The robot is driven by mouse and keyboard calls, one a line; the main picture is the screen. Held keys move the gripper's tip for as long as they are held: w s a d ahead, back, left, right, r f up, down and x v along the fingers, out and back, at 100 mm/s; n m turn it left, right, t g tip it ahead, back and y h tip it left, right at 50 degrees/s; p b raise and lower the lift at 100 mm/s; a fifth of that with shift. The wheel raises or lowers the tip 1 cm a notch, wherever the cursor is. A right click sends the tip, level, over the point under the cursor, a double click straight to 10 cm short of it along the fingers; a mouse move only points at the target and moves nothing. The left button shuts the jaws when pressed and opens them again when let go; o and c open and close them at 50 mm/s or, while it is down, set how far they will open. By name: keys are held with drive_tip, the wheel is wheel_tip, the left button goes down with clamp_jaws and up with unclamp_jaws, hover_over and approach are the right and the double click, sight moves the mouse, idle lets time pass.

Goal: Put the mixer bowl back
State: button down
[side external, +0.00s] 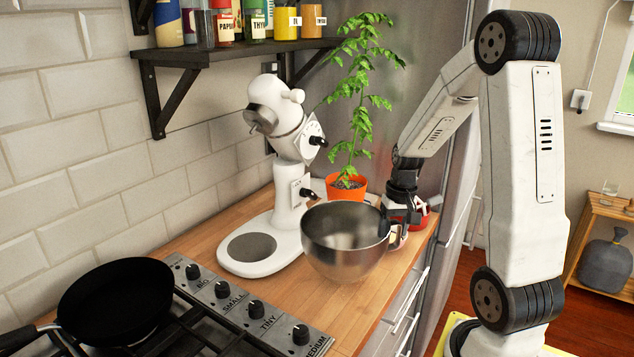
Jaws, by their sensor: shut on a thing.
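The steel mixer bowl (340,250) is in the middle of the side external view, upright, over the wooden counter to the right of the mixer. I cannot tell whether it touches the counter. The white stand mixer (285,140) has its head tilted up, and its base with a round grey plate (252,247) is empty. My gripper (390,228) is at the bowl's right side, shut on the bowl at its rim and handle. The bowl's wall partly hides the fingertips.
A plant in an orange pot (347,188) stands behind the bowl. A black pan (115,300) sits on the stove at left, with several knobs (255,309) along its edge. A spice shelf (225,52) hangs above the mixer. A red object (421,217) is partly hidden behind my gripper.

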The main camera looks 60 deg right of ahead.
sight(391, 246)
drive_tip(key=shift+f, duration=1.75)
unclamp_jaws()
drive_tip(key=shift+f, duration=0.1)
drive_tip(key=shift+r, duration=0.2)
drive_tip(key=r, duration=1.2)
drive_tip(key=shift+s+d, duration=0.3)
drive_tip(key=shift+s, duration=0.05)
